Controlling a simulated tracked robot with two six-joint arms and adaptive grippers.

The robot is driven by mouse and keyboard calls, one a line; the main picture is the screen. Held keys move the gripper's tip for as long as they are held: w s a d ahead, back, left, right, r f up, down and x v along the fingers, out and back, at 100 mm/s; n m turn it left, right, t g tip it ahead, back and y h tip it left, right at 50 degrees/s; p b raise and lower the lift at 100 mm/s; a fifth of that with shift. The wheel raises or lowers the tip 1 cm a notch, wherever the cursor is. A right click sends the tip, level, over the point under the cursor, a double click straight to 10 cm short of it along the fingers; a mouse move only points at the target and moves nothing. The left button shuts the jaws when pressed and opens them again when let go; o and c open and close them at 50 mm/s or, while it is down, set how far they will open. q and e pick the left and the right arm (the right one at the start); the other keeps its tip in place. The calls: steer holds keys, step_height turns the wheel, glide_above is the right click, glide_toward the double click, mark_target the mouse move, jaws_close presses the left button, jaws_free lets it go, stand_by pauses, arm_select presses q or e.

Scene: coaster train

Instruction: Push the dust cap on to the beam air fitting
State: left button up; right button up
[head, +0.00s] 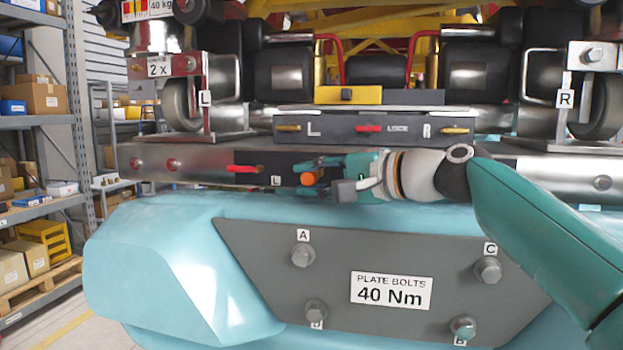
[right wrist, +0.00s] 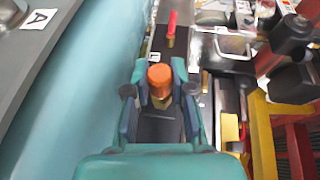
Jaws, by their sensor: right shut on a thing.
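The dust cap (head: 308,179) is orange and sits between the fingertips of my right gripper (head: 325,175), in front of the beam (head: 135,162). In the right wrist view the orange cap (right wrist: 160,76) shows between the two fingers of my right gripper (right wrist: 160,92), which is shut on it. A brass-coloured part (right wrist: 161,98) shows directly below the cap there and looks like the air fitting. I cannot tell how far the cap is over it. In the head view the fitting is hidden by the cap and fingers. My left gripper is out of view.
A red lever (head: 245,169) sticks out of the dark panel marked L (head: 275,170), left of my gripper. A dark box with levers (head: 365,128) stands above the beam. The teal body with a grey bolt plate (head: 250,250) lies close below.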

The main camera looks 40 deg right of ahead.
steer(key=shift+w+d, duration=0.6)
steer(key=shift+d, duration=0.1)
stand_by(0.4)
steer(key=o, duration=0.9)
steer(key=shift+s, duration=0.1)
steer(key=v, duration=1)
steer(key=shift+s+d, duration=0.25)
steer(key=shift+s+d+r, duration=0.1)
steer(key=shift+s+r, duration=0.05)
steer(key=shift+s, duration=0.45)
